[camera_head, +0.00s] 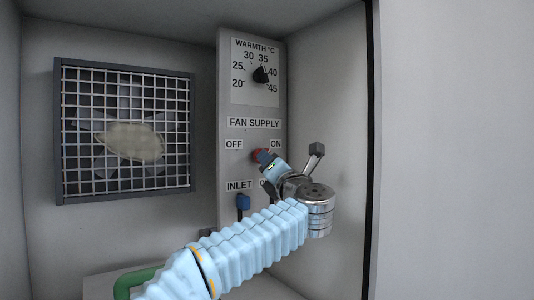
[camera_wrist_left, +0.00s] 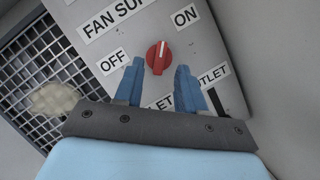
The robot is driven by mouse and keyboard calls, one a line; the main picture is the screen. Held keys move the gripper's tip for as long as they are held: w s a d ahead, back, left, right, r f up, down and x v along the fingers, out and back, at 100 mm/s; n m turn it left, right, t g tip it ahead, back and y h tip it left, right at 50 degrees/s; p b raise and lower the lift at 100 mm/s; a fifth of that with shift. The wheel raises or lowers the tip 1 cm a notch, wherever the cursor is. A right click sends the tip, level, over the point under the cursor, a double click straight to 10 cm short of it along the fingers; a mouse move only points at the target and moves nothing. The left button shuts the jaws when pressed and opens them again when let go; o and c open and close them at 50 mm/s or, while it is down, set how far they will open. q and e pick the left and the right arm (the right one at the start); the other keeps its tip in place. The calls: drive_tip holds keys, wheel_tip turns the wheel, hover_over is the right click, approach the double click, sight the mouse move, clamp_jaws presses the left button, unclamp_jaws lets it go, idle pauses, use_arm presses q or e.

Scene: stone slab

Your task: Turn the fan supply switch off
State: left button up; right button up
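The fan supply switch is a small red rotary knob (camera_wrist_left: 158,57) with a white pointer line, between the OFF label (camera_wrist_left: 112,61) and the ON label (camera_wrist_left: 186,16). The panel looks tilted in the left wrist view, and the pointer leans toward the ON side. In the head view the knob (camera_head: 258,154) is partly hidden by my left gripper (camera_head: 267,160). My left gripper (camera_wrist_left: 160,68) is open. Its two blue fingers stand apart on either side of the knob's lower part; I cannot tell whether they touch it. My right gripper is not in view.
Above the switch is a black warmth dial (camera_head: 261,75). Below is a blue inlet handle (camera_head: 243,202); the outlet label is partly hidden. A caged fan (camera_head: 125,75) is on the back wall at left. The enclosure's right edge (camera_head: 374,150) stands near my arm.

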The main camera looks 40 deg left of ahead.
use_arm(q)
drive_tip(key=x, duration=0.2)
drive_tip(key=shift+w+a+r+p, duration=0.1)
drive_tip(key=shift+w+a+p, duration=0.05)
drive_tip(key=shift+a+p, duration=0.2)
clamp_jaws()
